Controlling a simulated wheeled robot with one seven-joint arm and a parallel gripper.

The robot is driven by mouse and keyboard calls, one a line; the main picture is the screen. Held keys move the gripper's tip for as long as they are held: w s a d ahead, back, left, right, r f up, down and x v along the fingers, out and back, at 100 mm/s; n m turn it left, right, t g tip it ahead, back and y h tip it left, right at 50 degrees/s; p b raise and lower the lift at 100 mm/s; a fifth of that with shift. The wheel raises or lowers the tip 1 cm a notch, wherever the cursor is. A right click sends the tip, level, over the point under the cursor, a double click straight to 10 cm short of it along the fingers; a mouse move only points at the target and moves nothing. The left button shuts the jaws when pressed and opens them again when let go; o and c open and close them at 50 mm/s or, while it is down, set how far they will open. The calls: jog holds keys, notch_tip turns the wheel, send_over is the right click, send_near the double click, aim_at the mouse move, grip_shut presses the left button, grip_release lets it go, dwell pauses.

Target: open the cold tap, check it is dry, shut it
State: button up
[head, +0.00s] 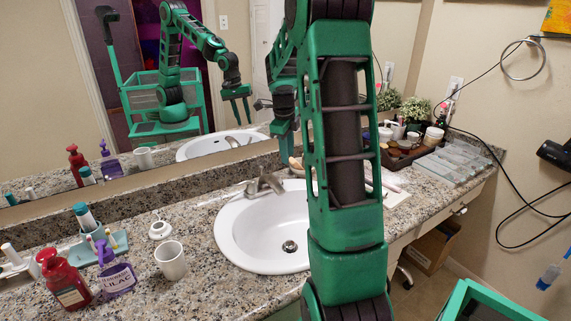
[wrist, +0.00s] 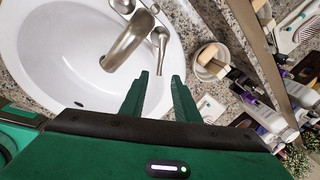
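The white basin (head: 262,238) is set in the counter, and no water shows in it. Its metal spout (head: 267,181) stands at the back rim and also shows in the wrist view (wrist: 128,42). In the wrist view one tap lever (wrist: 160,38) is just beyond my fingertips, and the other lever (wrist: 123,5) is at the top edge. The nearer one is the right-hand lever as seen from the front; no hot or cold marks are readable. My gripper (wrist: 160,76) is open, its fingers apart and empty over the basin's edge.
A red pump bottle (head: 65,281), a purple bottle (head: 117,275) and a white cup (head: 170,261) stand left of the basin. A small bowl (wrist: 210,60) sits near the right lever. A tray (head: 398,160) with jars stands farther right. The mirror (head: 330,90) backs the counter.

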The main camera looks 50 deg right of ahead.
jog(key=shift+a+r, duration=0.2)
jog(key=shift+r, duration=0.8)
dwell(0.4)
jog(key=shift+s, duration=0.1)
grip_shut()
jog(key=s+a+n+h, duration=0.1)
jog(key=a+n, duration=0.2)
jog(key=n, duration=0.6)
jog(key=s+a+n, duration=0.2)
jog(key=a+n, duration=0.1)
jog(key=n, duration=0.6)
jog(key=w+d+f, duration=0.2)
jog(key=d+f, duration=0.4)
jog(key=f, duration=0.4)
jog(key=shift+w+f, duration=0.15)
jog(key=shift+w, duration=0.15)
